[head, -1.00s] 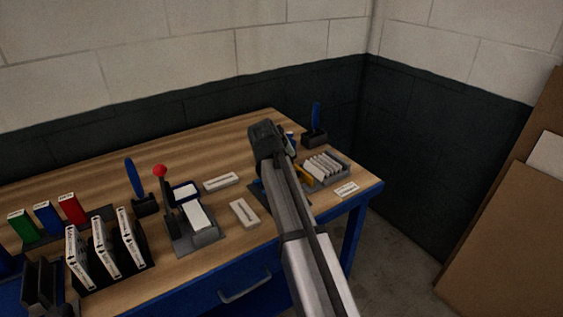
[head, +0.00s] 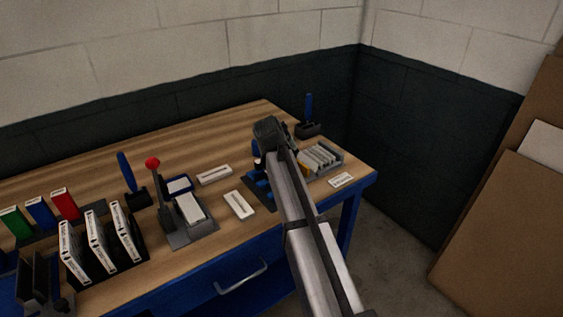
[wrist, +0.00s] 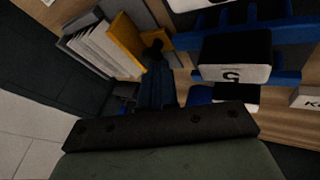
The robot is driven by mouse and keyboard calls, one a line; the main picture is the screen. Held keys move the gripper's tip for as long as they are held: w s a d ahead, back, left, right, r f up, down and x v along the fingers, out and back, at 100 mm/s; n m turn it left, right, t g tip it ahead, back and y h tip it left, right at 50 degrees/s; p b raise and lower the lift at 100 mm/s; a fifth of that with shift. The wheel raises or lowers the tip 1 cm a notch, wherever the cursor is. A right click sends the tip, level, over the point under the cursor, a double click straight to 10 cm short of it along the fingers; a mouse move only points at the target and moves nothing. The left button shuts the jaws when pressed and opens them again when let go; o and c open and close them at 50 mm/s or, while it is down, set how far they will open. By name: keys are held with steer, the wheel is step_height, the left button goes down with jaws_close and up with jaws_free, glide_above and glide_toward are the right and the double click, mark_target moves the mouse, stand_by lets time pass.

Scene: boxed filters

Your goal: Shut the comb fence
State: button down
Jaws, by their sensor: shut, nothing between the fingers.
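I take the blue barred fixture as the comb fence (wrist: 247,76). In the wrist view its blue bars run across the upper right, around dark blocks with white faces, one marked with a black character (wrist: 234,73). In the head view its blue parts (head: 262,187) show just left of my arm, partly hidden by it. My gripper (wrist: 156,52) is shut and empty, its dark fingers pointing between the fixture and a grey rack. They look close to the left ends of the blue bars; I cannot tell whether they touch. The fence's exact position is partly hidden.
The grey rack (head: 335,167) holds several white cards and an orange one (wrist: 126,44). A blue-handled tool (head: 308,115) stands behind it. Left are white boxes (head: 238,204), a red-knobbed press (head: 165,200) and binders (head: 75,252). The back of the bench (head: 230,130) is clear.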

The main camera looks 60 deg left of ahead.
steer(key=shift+w, duration=0.95)
steer(key=v, duration=1)
